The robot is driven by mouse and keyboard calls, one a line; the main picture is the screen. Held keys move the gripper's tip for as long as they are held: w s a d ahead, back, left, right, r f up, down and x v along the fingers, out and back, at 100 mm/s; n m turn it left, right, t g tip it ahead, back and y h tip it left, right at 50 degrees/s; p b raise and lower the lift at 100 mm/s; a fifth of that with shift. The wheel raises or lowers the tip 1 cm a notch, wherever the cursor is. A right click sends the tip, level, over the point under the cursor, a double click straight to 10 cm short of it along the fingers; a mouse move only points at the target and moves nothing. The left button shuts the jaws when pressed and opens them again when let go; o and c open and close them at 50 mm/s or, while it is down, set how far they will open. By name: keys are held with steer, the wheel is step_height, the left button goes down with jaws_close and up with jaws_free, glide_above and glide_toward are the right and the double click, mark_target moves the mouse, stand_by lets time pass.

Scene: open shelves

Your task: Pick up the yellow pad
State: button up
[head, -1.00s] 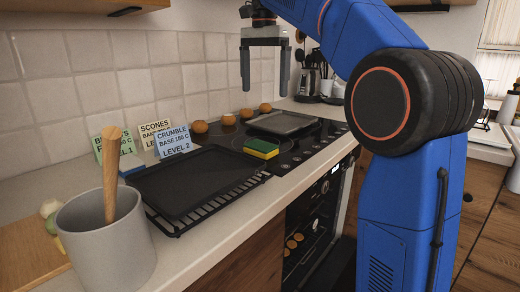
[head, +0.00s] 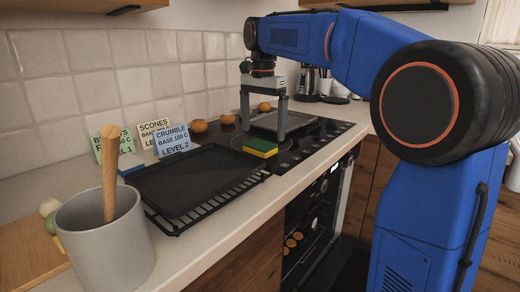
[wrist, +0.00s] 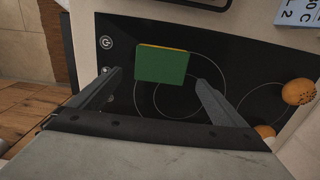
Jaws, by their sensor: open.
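The yellow pad (head: 260,148) is a sponge with a green top layer, lying on the front left part of the black hob, beside the dark oven tray. In the wrist view its green face (wrist: 162,67) shows, with a thin yellow edge along the top. My gripper (head: 263,128) is open and points down above the hob, close behind the pad in the head view. In the wrist view my gripper's two fingers (wrist: 160,82) are spread wide and the pad lies ahead, between their lines. Nothing is held. I cannot tell the exact height above the pad.
A dark oven tray on a rack (head: 190,180) lies left of the pad. A second tray (head: 282,122) lies on the hob behind. Round buns (head: 200,126) line the wall. Label cards (head: 172,140) and a grey pot (head: 104,240) stand at the left.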

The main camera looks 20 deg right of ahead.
mark_target(262, 143)
steer(key=shift+f, duration=2.05)
steer(key=c, duration=1.2)
steer(key=shift+r, duration=0.1)
step_height(262, 143, up, 10)
